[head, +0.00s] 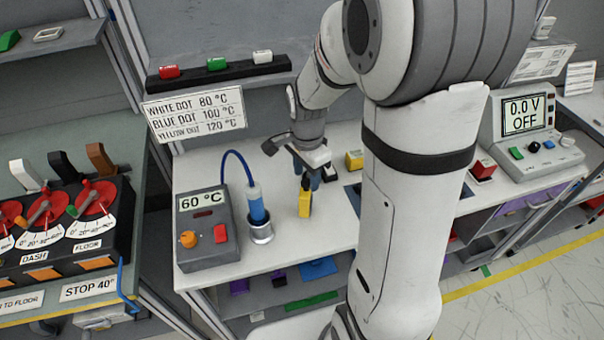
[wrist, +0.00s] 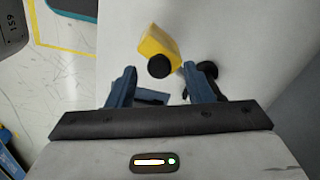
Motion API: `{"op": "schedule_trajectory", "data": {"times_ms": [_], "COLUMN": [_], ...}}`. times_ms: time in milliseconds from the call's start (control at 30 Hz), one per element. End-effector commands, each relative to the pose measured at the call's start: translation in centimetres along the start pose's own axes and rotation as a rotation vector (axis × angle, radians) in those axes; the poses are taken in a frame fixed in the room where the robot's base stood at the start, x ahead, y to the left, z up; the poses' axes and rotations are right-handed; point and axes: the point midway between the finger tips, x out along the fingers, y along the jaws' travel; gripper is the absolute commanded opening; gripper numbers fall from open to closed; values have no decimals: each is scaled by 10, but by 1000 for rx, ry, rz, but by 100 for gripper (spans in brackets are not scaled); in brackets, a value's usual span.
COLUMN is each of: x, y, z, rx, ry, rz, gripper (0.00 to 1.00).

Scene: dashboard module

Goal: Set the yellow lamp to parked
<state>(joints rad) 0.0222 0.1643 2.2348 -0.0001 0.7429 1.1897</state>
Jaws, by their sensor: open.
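A yellow piece with a dark end (head: 305,203) stands on the white bench just below my gripper (head: 307,172). The wrist view shows a yellow block with a round black end (wrist: 157,42) just beyond my gripper (wrist: 160,82), roughly centred between its blue fingers. The fingers are apart and nothing is held between them. Another yellow block (head: 354,160) sits farther back on the bench, close to my arm. I cannot tell for certain which yellow piece is the lamp, and no parked marking is readable.
A grey box reading 60 °C (head: 207,232) and a blue-handled iron in a metal holder (head: 258,210) stand left of the yellow piece. A meter reading 0.0 V OFF (head: 530,130) stands at the right. A sign (head: 195,114) lists dot temperatures. Levers (head: 97,200) are far left.

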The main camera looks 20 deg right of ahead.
Motion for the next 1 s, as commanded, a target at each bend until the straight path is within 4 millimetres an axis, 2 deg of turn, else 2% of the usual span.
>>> {"op": "schedule_trajectory", "data": {"times_ms": [133, 400, 1000], "x": [11, 13, 12], "y": [1, 1, 1], "z": [0, 0, -1], "rx": [0, 0, 1], "ry": [-1, 0, 0], "rz": [2, 0, -1], "gripper": [47, 47, 0]}}
